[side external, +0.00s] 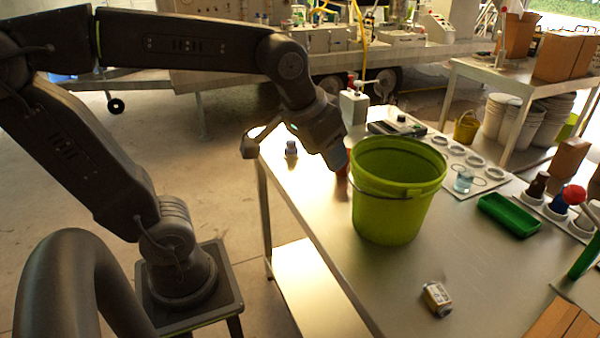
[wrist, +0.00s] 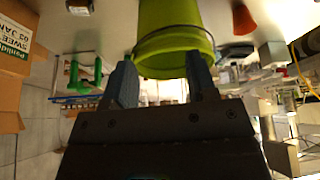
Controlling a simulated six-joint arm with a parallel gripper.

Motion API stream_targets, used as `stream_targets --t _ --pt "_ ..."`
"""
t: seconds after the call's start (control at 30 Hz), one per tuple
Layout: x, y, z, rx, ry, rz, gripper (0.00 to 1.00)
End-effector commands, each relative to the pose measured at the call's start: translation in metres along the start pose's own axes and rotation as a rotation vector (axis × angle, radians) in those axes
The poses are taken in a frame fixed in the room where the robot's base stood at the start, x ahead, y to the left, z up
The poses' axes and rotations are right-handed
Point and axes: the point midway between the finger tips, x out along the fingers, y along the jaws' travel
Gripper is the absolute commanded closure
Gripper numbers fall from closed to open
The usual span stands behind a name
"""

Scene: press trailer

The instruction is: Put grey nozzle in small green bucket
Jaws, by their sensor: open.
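The lime-green bucket (side external: 388,218) stands upright on the metal table, with a thin wire handle around it. It also shows in the wrist view (wrist: 168,25), beyond my fingers. A small grey-blue piece (side external: 291,149), which looks like the grey nozzle, stands near the table's far left corner; I cannot clearly tell it in the wrist view. My gripper (side external: 338,157) is just left of the bucket's rim, to the right of the grey piece and apart from it. In the wrist view my gripper (wrist: 163,78) has its fingers spread with nothing between them.
A reddish-brown piece (side external: 342,186) is partly hidden beside the bucket, under my gripper. A small yellow-labelled container (side external: 436,299) lies in front. A green tray (side external: 509,215), a holder with several round slots (side external: 460,155) and bottles stand to the right. The front middle table is mostly clear.

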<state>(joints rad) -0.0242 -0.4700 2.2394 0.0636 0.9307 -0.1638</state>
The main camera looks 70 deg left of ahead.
Motion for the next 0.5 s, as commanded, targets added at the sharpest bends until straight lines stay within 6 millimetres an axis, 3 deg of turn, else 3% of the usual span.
stream_targets --t 0.1,0.2,0.33,0.5 --pt "-0.005 0.002 0.042 0.074 0.026 0.035 0.48" --pt "-0.004 0.003 0.064 0.117 0.039 0.053 0.48" --pt "-0.002 0.004 0.077 0.144 0.047 0.065 0.48" --pt "-0.002 0.004 0.079 0.149 0.045 0.066 0.48"
